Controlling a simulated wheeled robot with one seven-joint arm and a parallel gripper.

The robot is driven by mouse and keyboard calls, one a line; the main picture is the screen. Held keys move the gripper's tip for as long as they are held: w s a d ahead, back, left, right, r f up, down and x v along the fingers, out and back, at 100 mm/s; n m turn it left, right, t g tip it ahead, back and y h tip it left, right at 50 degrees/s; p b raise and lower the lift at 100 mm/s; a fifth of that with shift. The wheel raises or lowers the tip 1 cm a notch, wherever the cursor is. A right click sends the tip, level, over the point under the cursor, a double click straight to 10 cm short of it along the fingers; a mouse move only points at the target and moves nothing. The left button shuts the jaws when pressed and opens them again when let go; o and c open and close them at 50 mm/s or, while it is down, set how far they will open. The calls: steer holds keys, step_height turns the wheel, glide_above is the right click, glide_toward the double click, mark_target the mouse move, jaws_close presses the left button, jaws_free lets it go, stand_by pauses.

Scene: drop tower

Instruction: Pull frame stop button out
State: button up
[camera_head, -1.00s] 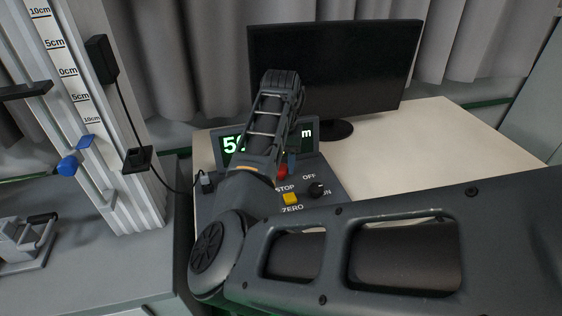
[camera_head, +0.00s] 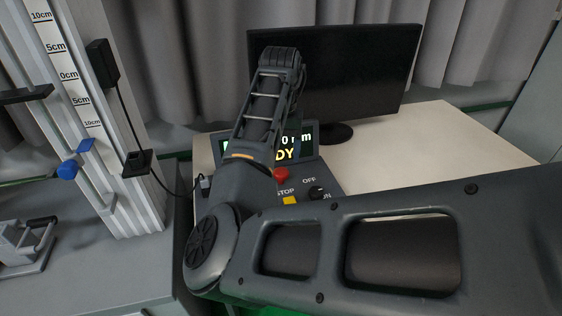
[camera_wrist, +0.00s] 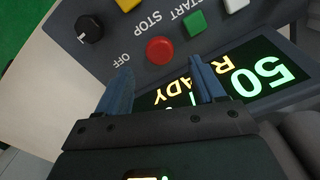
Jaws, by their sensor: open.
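The red round stop button (camera_head: 281,174) is on the grey control panel (camera_head: 327,183), beside the word STOP. It also shows in the wrist view (camera_wrist: 160,50), just beyond my gripper's fingertips. My gripper (camera_wrist: 161,72) is open and empty, its two blue-grey fingers apart, one on each side of the line toward the button. They do not appear to touch it. In the head view my arm hides the gripper and part of the panel. The display (camera_wrist: 259,78) shows READY and 50.
A yellow button (camera_head: 290,200) and a black OFF/ON knob (camera_head: 317,193) are near the stop button. A green button (camera_wrist: 194,22) is beside it in the wrist view. A monitor (camera_head: 365,75) stands behind on the table (camera_head: 440,140). A ruled column (camera_head: 100,140) stands left.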

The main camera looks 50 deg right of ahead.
steer(key=shift+r, duration=1.3)
